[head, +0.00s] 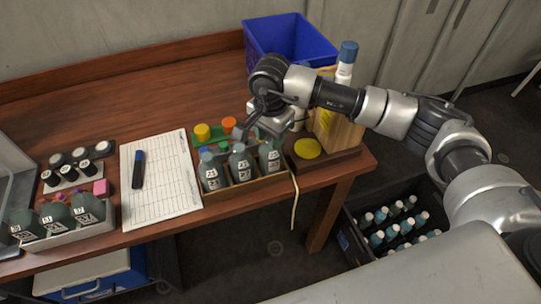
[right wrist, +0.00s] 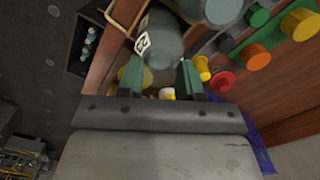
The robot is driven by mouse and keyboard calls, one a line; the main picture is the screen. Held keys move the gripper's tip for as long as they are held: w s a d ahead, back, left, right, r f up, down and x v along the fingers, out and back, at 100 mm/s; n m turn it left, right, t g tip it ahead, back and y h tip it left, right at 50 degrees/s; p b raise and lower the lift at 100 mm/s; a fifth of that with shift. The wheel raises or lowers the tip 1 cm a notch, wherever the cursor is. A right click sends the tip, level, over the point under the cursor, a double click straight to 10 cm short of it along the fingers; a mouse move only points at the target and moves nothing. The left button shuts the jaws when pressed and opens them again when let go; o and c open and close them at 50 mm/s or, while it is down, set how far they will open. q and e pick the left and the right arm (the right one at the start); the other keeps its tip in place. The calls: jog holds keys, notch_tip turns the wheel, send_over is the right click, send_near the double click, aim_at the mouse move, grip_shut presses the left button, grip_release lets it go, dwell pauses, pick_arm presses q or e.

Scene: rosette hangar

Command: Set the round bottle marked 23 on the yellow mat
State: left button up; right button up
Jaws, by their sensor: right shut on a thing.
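The round dark green-grey bottle (head: 269,156) with a white label, which seems to read 23, stands at the right end of the wooden tray (head: 245,187). My right gripper (head: 268,128) is above and around its upper part, shut on it. In the right wrist view this bottle (right wrist: 158,42) lies between the two fingers, its label turned left and only partly readable. The round yellow mat (head: 307,148) lies on the table just right of the tray, bare. My left gripper is out of view.
Two similar bottles (head: 240,163) stand left in the tray. Orange and yellow caps (head: 228,124) are behind. A clipboard sheet (head: 160,180) lies left. The table's right edge is close to the mat.

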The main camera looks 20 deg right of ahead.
notch_tip(320, 180, up, 7)
jog(key=p, duration=0.2)
jog(key=shift+f, duration=0.15)
dwell(0.8)
